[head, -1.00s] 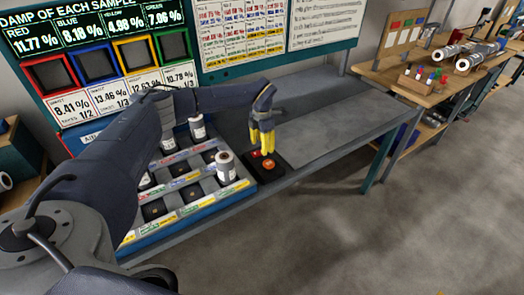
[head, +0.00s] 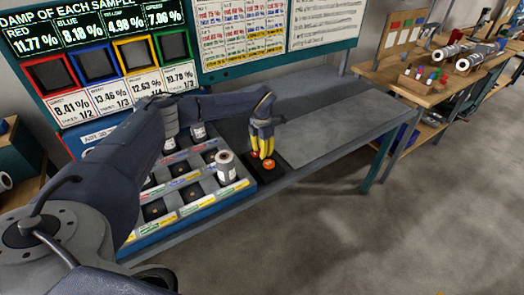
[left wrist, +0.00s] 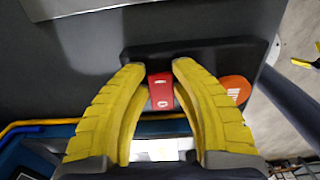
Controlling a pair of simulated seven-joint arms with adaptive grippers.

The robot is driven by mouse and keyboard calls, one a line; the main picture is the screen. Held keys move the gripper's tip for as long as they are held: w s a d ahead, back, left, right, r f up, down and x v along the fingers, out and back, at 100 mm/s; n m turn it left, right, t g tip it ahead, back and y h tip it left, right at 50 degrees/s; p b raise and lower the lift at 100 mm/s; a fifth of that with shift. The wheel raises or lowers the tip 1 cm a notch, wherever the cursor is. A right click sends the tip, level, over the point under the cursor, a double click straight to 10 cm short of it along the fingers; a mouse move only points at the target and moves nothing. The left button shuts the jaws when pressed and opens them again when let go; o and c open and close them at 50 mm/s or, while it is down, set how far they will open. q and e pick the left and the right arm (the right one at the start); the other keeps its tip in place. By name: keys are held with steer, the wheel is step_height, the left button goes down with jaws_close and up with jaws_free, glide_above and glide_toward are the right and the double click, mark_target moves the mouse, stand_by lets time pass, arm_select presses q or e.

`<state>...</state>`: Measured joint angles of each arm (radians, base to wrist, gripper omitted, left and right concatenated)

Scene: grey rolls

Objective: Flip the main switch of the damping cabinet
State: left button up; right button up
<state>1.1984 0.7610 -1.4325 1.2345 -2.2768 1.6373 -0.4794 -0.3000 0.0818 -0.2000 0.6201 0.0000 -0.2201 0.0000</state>
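The red rocker switch (left wrist: 161,91) sits on a dark plate in the left wrist view. It also shows beside the fingers in the head view (head: 254,155). My left gripper (left wrist: 158,68) points down over it, its yellow fingers partly apart, one on either side of the switch. I cannot tell whether they touch it. In the head view the gripper (head: 263,155) is low over the dark plate (head: 277,175). A round orange button (left wrist: 236,90) lies just right of the fingers; it also shows in the head view (head: 269,163). My right gripper is out of view.
The sample tray (head: 190,209) with white-and-dark rolls (head: 225,167) stands left of the plate. The cabinet's display board (head: 100,70) rises behind. The grey bench top (head: 340,120) to the right is clear. A wooden bench with tools is farther right.

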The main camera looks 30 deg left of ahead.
arm_select(q)
jaws_close()
steer(key=shift+s, duration=0.1)
steer(key=shift+s+a+t+h, duration=0.15)
steer(key=shift+t+h, duration=0.15)
steer(key=shift+t, duration=0.3)
steer(key=shift+s+r+t+h, duration=0.1)
steer(key=shift+r+t+h, duration=0.15)
steer(key=shift+t+h, duration=0.75)
steer(key=shift+t+y, duration=0.3)
steer(key=o, duration=0.6)
jaws_free()
steer(key=shift+o, duration=0.2)
